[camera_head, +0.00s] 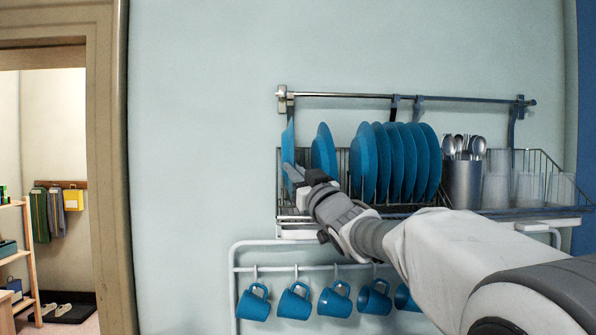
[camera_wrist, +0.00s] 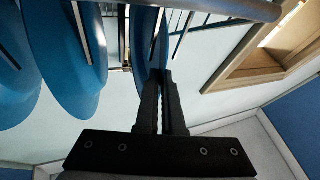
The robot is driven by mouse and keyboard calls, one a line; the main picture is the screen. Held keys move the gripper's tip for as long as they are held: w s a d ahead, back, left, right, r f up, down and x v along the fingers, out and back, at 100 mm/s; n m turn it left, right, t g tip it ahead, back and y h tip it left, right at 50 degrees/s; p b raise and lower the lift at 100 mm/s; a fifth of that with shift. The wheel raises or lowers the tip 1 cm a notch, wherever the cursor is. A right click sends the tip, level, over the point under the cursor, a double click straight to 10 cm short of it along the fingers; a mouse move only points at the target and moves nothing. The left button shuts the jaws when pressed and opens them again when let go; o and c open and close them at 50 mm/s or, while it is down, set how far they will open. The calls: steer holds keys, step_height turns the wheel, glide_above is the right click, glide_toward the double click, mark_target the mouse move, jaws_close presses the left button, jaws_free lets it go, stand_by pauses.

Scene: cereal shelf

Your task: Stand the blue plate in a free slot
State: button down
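A blue plate (camera_head: 288,150) stands nearly edge-on at the far left end of the wire rack (camera_head: 400,212). My gripper (camera_head: 298,180) is at its lower near edge, with the fingers close together. In the wrist view, my gripper's fingertips (camera_wrist: 161,78) meet the rim of this plate (camera_wrist: 148,45), and the gripper looks shut on it. The plate is upright, between the rack's wires. Its bottom edge is hidden, so I cannot tell whether it rests on the rack. Another blue plate (camera_head: 324,150) stands to the right, with a gap between them.
Several blue plates (camera_head: 410,160) stand close together further right. A metal cutlery holder (camera_head: 463,182) and clear glasses (camera_head: 497,185) fill the right end. A rail (camera_head: 360,96) runs above. Blue mugs (camera_head: 295,302) hang below. The wall left of the rack is clear, up to a doorway frame (camera_head: 112,170).

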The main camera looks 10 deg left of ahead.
steer(key=shift+f+b, duration=0.75)
steer(key=shift+b, duration=0.05)
stand_by(0.8)
steer(key=c, duration=1)
jaws_free()
steer(key=shift+o, duration=0.2)
steer(key=shift+s+d+f, duration=0.1)
steer(key=shift+s+f, duration=0.05)
steer(key=shift+f, duration=0.1)
steer(key=b+v, duration=0.4)
steer(key=v, duration=1.3)
steer(key=shift+b, duration=0.4)
steer(key=shift+d+r, duration=0.1)
